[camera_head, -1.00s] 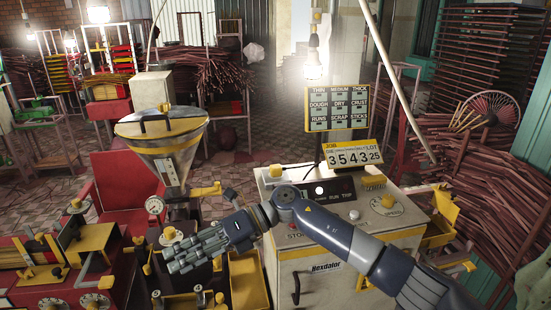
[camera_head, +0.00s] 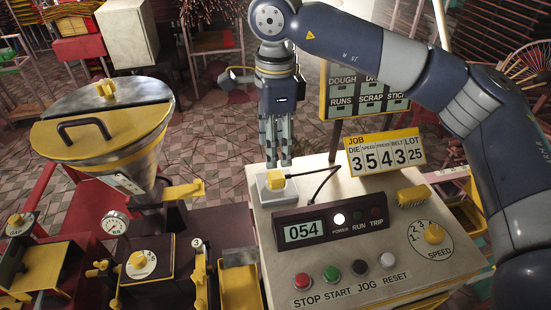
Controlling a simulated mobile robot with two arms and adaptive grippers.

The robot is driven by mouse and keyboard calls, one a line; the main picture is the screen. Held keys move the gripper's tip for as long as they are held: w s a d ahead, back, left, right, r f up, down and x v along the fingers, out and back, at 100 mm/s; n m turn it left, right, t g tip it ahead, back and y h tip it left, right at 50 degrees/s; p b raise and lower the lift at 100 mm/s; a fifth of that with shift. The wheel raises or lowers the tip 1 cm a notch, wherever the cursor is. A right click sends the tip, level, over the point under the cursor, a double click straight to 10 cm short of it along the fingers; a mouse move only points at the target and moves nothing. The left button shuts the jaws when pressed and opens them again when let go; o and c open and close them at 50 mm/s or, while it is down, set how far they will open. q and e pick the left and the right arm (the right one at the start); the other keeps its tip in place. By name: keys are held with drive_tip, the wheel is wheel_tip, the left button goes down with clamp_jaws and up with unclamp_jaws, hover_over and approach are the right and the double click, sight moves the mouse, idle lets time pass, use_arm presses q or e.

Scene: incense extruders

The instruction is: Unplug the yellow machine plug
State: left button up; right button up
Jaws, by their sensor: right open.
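The yellow plug (camera_head: 277,181) sits in a pale socket box (camera_head: 264,194) on the back left corner of the control cabinet's top. A black cable (camera_head: 318,185) runs from the plug to the right, looping towards the sign post. My right gripper (camera_head: 275,163) points straight down with its fingers just above and behind the plug. It is open and holds nothing. Whether a fingertip touches the plug or socket, I cannot tell. My left gripper is not in view.
On the cabinet stand a display reading 054 (camera_head: 303,232), buttons (camera_head: 331,275), a speed knob (camera_head: 434,233) and a job sign (camera_head: 385,152). A menu board (camera_head: 368,95) stands behind. A hopper machine (camera_head: 105,130) is at the left.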

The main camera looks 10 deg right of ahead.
sight(276, 174)
drive_tip(key=shift+w+d+r, duration=0.1)
drive_tip(key=shift+w+d, duration=0.1)
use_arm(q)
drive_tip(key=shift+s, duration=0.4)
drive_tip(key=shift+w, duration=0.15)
use_arm(e)
drive_tip(key=shift+s+r, duration=0.1)
drive_tip(key=shift+s, duration=0.1)
drive_tip(key=shift+w+f+b, duration=0.1)
drive_tip(key=shift+f+b, duration=0.3)
drive_tip(key=shift+f, duration=0.25)
wheel_tip(276, 174, down, 7)
drive_tip(key=b, duration=0.4)
drive_tip(key=shift+r+b, duration=0.1)
drive_tip(key=shift+b, duration=0.2)
drive_tip(key=shift+f+b, duration=0.45)
drive_tip(key=shift+f, duration=0.1)
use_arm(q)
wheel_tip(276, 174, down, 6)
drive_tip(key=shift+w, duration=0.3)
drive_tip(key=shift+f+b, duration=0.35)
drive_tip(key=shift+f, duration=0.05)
